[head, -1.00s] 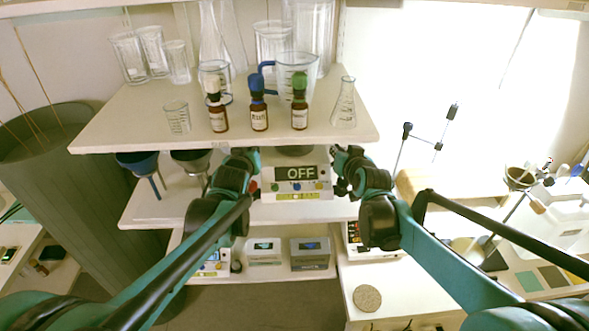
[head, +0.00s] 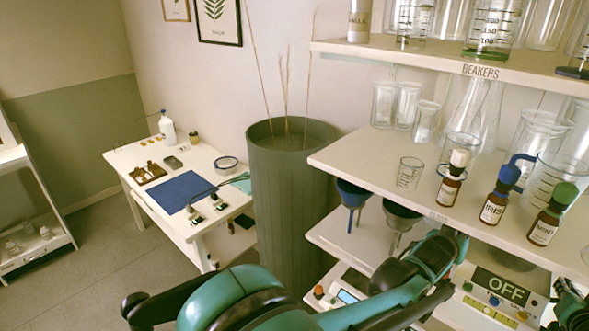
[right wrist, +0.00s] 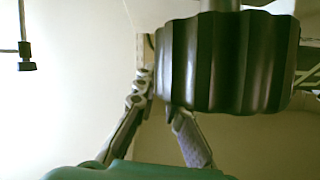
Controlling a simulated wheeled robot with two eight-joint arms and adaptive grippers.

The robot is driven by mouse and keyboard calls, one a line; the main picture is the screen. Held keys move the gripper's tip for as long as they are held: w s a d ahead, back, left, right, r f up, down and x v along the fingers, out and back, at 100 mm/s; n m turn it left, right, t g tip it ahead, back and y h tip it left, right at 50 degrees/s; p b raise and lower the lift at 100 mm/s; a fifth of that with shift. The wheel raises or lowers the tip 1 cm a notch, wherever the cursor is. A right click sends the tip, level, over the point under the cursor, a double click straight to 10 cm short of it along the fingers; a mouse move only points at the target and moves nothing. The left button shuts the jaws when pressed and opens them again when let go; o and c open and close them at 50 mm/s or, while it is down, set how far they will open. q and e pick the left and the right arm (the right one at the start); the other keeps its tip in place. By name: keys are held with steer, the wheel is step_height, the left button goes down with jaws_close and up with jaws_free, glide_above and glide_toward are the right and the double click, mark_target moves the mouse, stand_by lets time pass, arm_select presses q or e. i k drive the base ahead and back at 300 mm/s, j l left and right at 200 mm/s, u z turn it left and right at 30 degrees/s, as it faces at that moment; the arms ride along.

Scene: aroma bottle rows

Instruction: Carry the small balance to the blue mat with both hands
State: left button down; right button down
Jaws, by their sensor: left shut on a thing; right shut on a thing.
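The small balance (head: 492,303) is a pale box with an OFF display, coloured buttons and a round pan, at the lower right of the head view, below the bottle shelf. My left gripper (head: 456,240) is shut on its left side; the fingertips are partly hidden. My right gripper (head: 570,292) is at its right side, cut off by the picture edge. In the right wrist view its fingers (right wrist: 162,98) are close below a dark ribbed shape, and their contact is unclear. The blue mat (head: 183,192) lies on the white side table at the left.
A tall grey-green bin (head: 290,190) with thin sticks stands between the side table (head: 135,158) and the shelves. Capped brown bottles (head: 494,196) and glassware stand on the shelf (head: 400,195) above the balance. Small items surround the mat. Floor (head: 70,265) is open at left.

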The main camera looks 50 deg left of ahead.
mark_target(182, 190)
steer(key=k, duration=0.55)
steer(key=k+u, duration=0.1)
steer(key=u, duration=0.9)
steer(key=i+j+u, duration=0.25)
steer(key=j, duration=0.2)
steer(key=i+j+u, duration=0.25)
steer(key=j, duration=0.15)
steer(key=i+j, duration=0.45)
steer(key=j, duration=0.2)
steer(key=i+j, duration=0.45)
steer(key=j, duration=0.15)
steer(key=i+j, duration=0.5)
steer(key=j, duration=0.15)
